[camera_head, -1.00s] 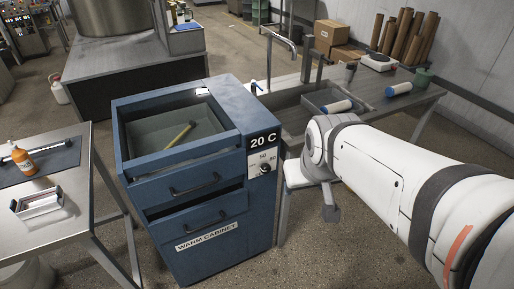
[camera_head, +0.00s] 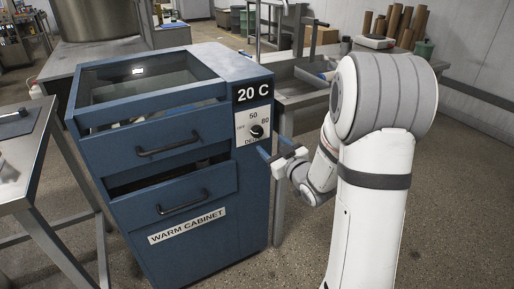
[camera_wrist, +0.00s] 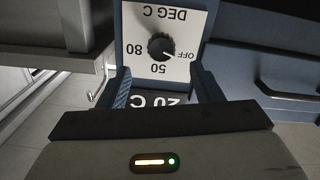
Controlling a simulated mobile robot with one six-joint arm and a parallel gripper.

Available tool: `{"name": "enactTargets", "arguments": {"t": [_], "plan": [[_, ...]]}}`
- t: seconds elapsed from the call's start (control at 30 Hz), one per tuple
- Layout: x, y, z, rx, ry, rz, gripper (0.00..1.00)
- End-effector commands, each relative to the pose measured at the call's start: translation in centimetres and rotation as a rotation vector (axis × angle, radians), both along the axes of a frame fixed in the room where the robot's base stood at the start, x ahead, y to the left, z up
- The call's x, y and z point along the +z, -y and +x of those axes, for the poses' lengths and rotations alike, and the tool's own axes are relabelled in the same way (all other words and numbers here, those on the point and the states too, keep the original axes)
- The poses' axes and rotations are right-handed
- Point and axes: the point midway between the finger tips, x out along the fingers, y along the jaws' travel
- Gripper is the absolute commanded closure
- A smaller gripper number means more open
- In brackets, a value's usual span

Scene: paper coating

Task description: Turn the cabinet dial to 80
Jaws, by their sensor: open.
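The blue warm cabinet (camera_head: 190,245) stands in the middle of the head view. Its black dial knob (camera_head: 257,131) sits on a white plate (camera_head: 243,120) marked 50 and 80, below a "20 C" display (camera_head: 252,92). The wrist view shows the knob (camera_wrist: 161,46) upside down, with OFF, 50 and 80 around it; its pale mark appears to point towards OFF. My gripper (camera_head: 268,147) is in front of the plate, just to the lower right of the knob. In the wrist view, its open fingers (camera_wrist: 163,82) are apart, with the knob beyond and between them; no contact is visible.
The lower drawer (camera_head: 170,195) has a dark gap above it, and both drawers have black handles. A metal table (camera_head: 38,170) stands close on the left. A sink bench (camera_head: 300,92) is behind my arm. Open floor (camera_head: 455,200) lies at the right.

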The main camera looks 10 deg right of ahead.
Motion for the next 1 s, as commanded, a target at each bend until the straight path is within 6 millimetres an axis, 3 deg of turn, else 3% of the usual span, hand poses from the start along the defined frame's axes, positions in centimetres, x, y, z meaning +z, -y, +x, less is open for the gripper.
{"name": "enactTargets", "arguments": {"t": [0.17, 0.6, 0.93, 1.0], "plan": [[-0.4, -0.5, 1.2, 0.015, 0.020, 0.010, 0.41], [-0.3, -2.4, 6.9, 0.013, 0.018, 0.010, 0.41], [-0.3, -2.4, 7.4, 0.012, 0.017, 0.010, 0.41], [-0.3, -2.4, 7.4, 0.011, 0.017, 0.010, 0.46]]}}
